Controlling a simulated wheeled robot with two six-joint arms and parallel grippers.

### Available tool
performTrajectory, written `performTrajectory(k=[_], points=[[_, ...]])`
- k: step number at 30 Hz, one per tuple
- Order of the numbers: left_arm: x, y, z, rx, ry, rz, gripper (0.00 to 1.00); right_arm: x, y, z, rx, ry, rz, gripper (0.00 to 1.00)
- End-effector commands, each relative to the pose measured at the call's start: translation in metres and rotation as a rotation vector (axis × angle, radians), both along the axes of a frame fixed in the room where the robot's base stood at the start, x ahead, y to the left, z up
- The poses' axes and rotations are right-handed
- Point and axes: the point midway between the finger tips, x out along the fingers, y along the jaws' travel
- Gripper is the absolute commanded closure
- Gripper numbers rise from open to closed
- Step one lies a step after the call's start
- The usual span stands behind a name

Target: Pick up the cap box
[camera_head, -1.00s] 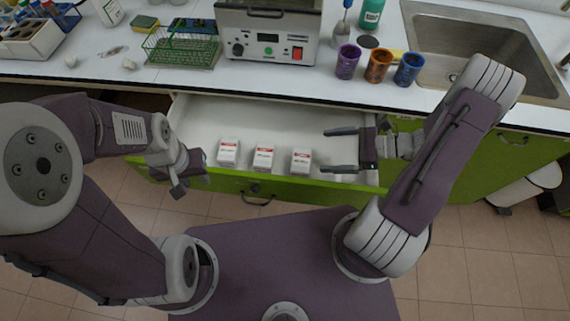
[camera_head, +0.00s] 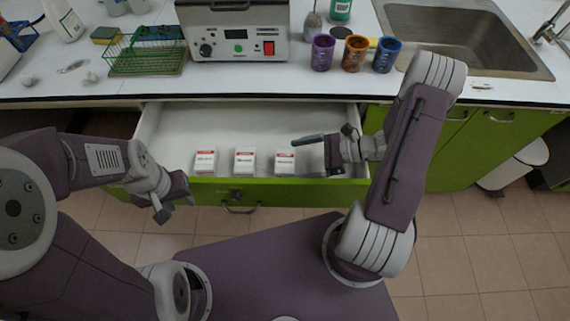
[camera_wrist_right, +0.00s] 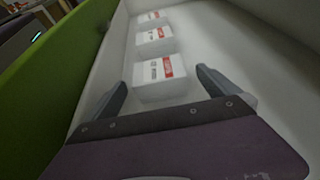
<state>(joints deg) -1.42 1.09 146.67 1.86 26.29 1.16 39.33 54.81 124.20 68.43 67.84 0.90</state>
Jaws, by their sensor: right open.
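Three small white boxes with red labels stand in a row in the open drawer: a left one (camera_head: 205,161), a middle one (camera_head: 245,162) and a right one (camera_head: 285,163). My right gripper (camera_head: 303,158) is open and empty in the drawer, just right of the right box. In the right wrist view the nearest box (camera_wrist_right: 160,78) stands ahead, between the lines of the two open fingers (camera_wrist_right: 161,86). The other two boxes line up behind it. My left gripper (camera_head: 172,207) hangs outside the drawer front at the left; its finger opening is unclear.
The white drawer (camera_head: 180,122) has a green front (camera_head: 290,193) close to my right gripper. The drawer floor behind the boxes is clear. On the counter above stand a grey device (camera_head: 240,40), a green wire rack (camera_head: 150,60), several coloured cups (camera_head: 354,53) and a sink (camera_head: 470,40).

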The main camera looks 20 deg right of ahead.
Motion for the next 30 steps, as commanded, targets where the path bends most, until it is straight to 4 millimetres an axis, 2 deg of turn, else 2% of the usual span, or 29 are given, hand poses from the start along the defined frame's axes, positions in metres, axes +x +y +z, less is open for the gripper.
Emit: performTrajectory(k=[6,9,15,22,28,30], points=[[0.000,0.000,-0.009,0.000,0.000,0.000,0.64,0.008,0.036,-0.017,0.002,0.003,0.005,0.00],[0.000,0.000,-0.009,0.000,0.000,0.000,0.64,0.011,0.042,-0.019,0.001,0.002,0.002,0.00],[0.000,0.000,-0.009,0.000,0.000,0.000,0.64,0.011,0.042,-0.019,0.000,0.001,0.001,0.00],[0.000,0.000,-0.009,0.000,0.000,0.000,0.64,0.011,0.042,-0.019,0.000,0.001,0.001,0.64],[0.000,0.000,-0.009,0.000,0.000,0.000,0.64,0.011,0.042,-0.018,0.000,0.001,0.001,0.64],[0.000,0.000,-0.006,0.000,0.000,0.000,0.64,0.011,0.042,-0.012,0.000,0.000,0.001,0.64]])
